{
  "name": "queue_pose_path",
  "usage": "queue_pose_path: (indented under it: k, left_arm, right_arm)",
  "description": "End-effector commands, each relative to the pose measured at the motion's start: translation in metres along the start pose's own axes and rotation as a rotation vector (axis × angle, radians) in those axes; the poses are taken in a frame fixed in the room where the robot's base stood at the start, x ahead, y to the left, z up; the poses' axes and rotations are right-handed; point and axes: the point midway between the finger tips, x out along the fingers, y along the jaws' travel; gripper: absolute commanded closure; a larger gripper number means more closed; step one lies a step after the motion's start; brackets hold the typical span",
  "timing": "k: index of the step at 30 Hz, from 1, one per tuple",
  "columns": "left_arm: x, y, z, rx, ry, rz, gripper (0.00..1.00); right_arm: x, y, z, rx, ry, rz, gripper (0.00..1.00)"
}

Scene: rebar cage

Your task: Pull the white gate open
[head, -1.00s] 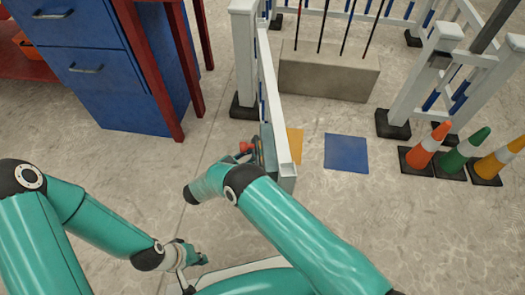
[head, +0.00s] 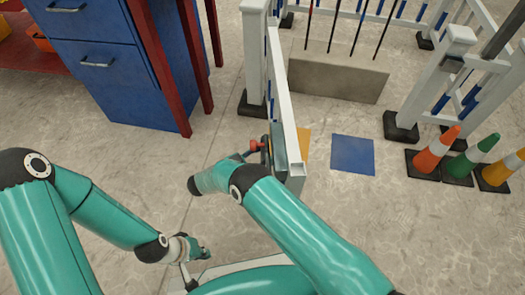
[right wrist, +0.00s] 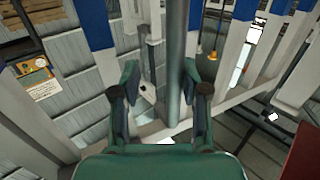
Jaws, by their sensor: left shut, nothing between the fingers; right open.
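The white gate (head: 284,95) stands swung out from its white post (head: 254,55) towards me in the head view. A grey plate with a small red part (head: 256,146) is at its near end. My right gripper (head: 246,156) is at the left face of that end, partly hidden by its own arm. In the right wrist view its fingers (right wrist: 160,92) are open, with a grey upright bar (right wrist: 174,65) in the gap. I cannot tell whether the bar is between the fingers or behind them. My left gripper (head: 203,252) is shut and empty, low above the floor.
A blue cabinet (head: 110,95) and a red-legged table (head: 160,70) stand at the left. A concrete block (head: 340,78) with upright rods is behind the gate. A blue floor square (head: 352,154) and several cones (head: 436,150) are to the right. Open floor lies left of the gate.

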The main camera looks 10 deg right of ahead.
Motion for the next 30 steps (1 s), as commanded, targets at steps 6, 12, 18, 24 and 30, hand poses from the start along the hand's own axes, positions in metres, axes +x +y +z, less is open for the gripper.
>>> queue_pose_path:
  k: [6,12,18,24,30]
  left_arm:
    - [0.010,-0.004,0.000,0.000,0.000,0.000,1.00]
    - [0.010,-0.004,0.000,0.000,0.000,0.000,1.00]
    - [0.010,-0.004,0.000,0.000,0.000,0.000,1.00]
    - [0.009,-0.003,0.000,0.000,0.000,0.000,1.00]
    - [0.011,-0.004,0.000,0.000,0.000,0.000,1.00]
  right_arm:
    - [-0.082,-0.001,0.011,-0.006,0.021,-0.134,0.59]
    - [-0.085,0.000,0.012,-0.009,0.021,-0.132,0.59]
    - [-0.001,0.011,0.023,-0.031,-0.008,0.048,0.59]
    - [-0.001,0.011,0.022,-0.030,-0.008,0.050,0.59]
    - [-0.004,0.012,0.021,-0.027,-0.008,0.068,0.59]
